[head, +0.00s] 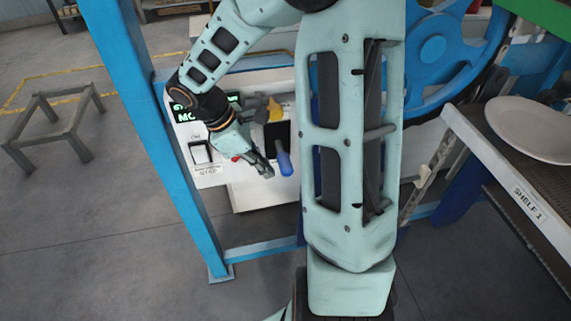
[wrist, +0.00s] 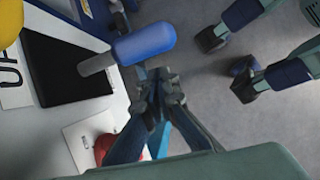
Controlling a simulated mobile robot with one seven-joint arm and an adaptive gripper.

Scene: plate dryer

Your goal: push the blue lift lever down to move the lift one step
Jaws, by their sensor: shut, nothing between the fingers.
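The blue lift lever (head: 284,162) sticks out from the dark slot panel on the white control box. In the wrist view its rounded blue handle (wrist: 147,43) is on a grey shaft coming out of a black plate (wrist: 65,72). My gripper (head: 267,172) is shut and empty, just left of the lever handle in the head view. In the wrist view the closed fingertips (wrist: 163,84) are close to the handle, just below it in the picture. I cannot tell whether they touch it. My forearm partly covers the control box in the head view.
A red button (wrist: 103,148) and a yellow knob (head: 274,110) are on the control box, near my gripper. A white switch (head: 200,153) is left of them. A blue post (head: 165,150) stands left. A shelf labelled SHELF 1 (head: 530,200) with a white plate (head: 528,128) is right.

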